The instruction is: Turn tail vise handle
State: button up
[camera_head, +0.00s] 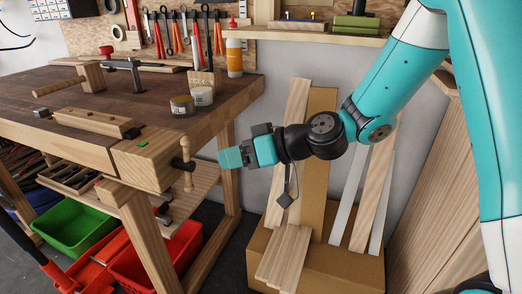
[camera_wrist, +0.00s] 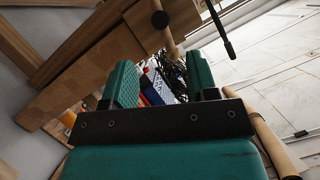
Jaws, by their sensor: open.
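The tail vise (camera_head: 150,160) is a wooden block at the near right corner of the bench. Its wooden handle (camera_head: 187,174) hangs nearly upright from a dark hub (camera_head: 178,163) on the end face. My gripper (camera_head: 224,159), with teal fingers, is just right of the handle, pointing left at it, with a small gap. In the wrist view, my open gripper (camera_wrist: 163,75) has nothing between its fingertips.
Tins (camera_head: 182,106) and an orange bottle (camera_head: 234,58) stand on the bench (camera_head: 140,90). Green (camera_head: 75,228) and red (camera_head: 150,265) bins sit below. Boards (camera_head: 285,160) lean behind my arm above a cardboard box (camera_head: 330,262).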

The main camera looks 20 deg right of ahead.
jog(key=v, duration=0.5)
jog(key=shift+s+d, duration=0.15)
jog(key=shift+d, duration=0.05)
jog(key=s+a+n+g+h, duration=0.2)
jog(key=s+a+g, duration=0.25)
jog(key=s, duration=0.55)
jog(key=s+d+r+m+g+h+p, duration=0.1)
jog(key=s+d+h, duration=0.2)
jog(key=s, duration=0.2)
jog(key=s+d+r+m+g+h, duration=0.1)
jog(key=s+d+r+h, duration=0.15)
jog(key=s, duration=0.35)
notch_tip(320, 180, up, 19)
jog(key=p, duration=1.9)
jog(key=shift+w+a+p, duration=0.2)
jog(key=shift+w+p, duration=0.1)
jog(key=shift+p, duration=0.1)
